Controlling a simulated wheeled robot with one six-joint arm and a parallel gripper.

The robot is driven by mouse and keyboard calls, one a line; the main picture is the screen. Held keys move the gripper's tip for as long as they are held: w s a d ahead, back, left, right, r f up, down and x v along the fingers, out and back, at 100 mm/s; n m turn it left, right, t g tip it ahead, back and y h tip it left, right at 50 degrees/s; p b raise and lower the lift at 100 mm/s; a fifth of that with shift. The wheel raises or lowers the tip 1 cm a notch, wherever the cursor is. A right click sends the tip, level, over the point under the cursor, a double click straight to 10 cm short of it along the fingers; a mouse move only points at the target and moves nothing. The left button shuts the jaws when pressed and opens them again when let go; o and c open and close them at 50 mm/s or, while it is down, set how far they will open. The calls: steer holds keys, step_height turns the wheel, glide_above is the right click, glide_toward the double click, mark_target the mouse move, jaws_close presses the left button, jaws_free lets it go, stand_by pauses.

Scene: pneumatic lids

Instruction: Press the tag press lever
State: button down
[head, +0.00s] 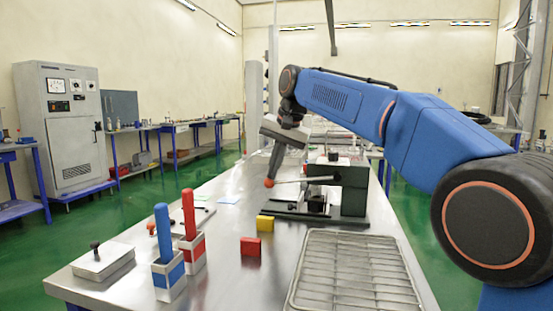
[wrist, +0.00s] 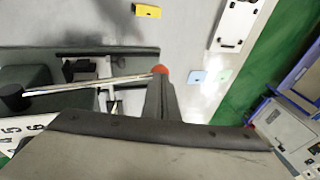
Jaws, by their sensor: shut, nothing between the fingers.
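The tag press (head: 352,190) is a dark green machine on the steel table, with a dark base plate. Its metal lever (head: 292,181) sticks out to the left, roughly level, and ends in an orange-red knob (head: 269,183). My gripper (head: 272,172) is shut and empty, pointing down with its fingertips at the knob. In the wrist view the lever (wrist: 90,86) runs from the left to the knob (wrist: 160,69), right at the tips of my gripper (wrist: 161,82). I cannot tell whether the fingers touch the knob.
A yellow block (head: 265,223) and a red block (head: 250,246) lie in front of the press. A wire rack (head: 357,275) fills the front right of the table (head: 215,270). Blue and red handled holders (head: 168,275) and a white box (head: 103,263) stand at the front left.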

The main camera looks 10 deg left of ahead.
steer(key=shift+f+h, duration=0.6)
steer(key=shift+f, duration=0.3)
